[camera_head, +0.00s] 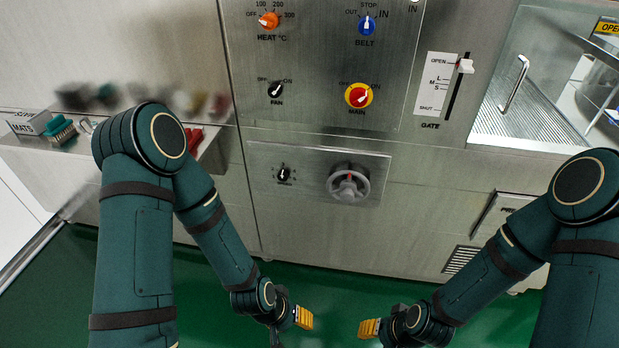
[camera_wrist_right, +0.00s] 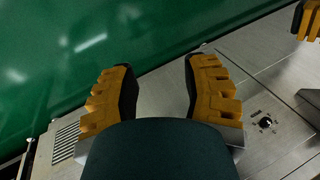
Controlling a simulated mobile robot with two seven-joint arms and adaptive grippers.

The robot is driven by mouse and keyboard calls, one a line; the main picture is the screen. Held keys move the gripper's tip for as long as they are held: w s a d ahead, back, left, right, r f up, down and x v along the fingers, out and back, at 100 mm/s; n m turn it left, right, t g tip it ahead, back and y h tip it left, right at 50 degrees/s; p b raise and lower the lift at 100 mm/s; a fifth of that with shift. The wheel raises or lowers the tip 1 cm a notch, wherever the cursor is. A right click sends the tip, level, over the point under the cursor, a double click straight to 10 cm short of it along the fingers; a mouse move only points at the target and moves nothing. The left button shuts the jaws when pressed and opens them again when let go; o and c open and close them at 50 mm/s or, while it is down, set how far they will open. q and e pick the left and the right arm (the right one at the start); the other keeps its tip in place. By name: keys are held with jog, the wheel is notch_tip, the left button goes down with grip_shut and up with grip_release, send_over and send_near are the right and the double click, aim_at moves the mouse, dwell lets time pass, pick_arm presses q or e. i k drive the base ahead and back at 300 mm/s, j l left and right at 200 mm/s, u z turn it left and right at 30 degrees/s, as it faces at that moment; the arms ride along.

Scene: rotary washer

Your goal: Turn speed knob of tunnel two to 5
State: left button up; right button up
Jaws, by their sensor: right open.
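A small black knob (camera_head: 283,175) sits on the lower steel panel (camera_head: 262,157), with a label below it too small to read clearly. Its pointer setting cannot be read, and I see no tunnel number. My right gripper (camera_head: 370,328) is low in front of the machine, below and to the right of this knob. In the right wrist view, my right gripper (camera_wrist_right: 161,88) has its yellow fingers wide apart with nothing between them. My left gripper (camera_head: 303,318) is below the knob, clear of the panel. It shows side-on, so its opening cannot be told.
Above are the orange heat knob (camera_head: 268,20), blue belt knob (camera_head: 367,25), fan knob (camera_head: 275,90), red main switch (camera_head: 358,95) and gate lever (camera_head: 465,66). Green floor lies below.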

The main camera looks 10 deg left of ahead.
aim_at(282, 175)
jog(key=i+j+u, duration=0.2)
jog(key=j, duration=0.2)
jog(key=i+j+u, duration=0.15)
jog(key=j, duration=0.25)
jog(key=i+j+u, duration=0.2)
jog(key=j, duration=0.15)
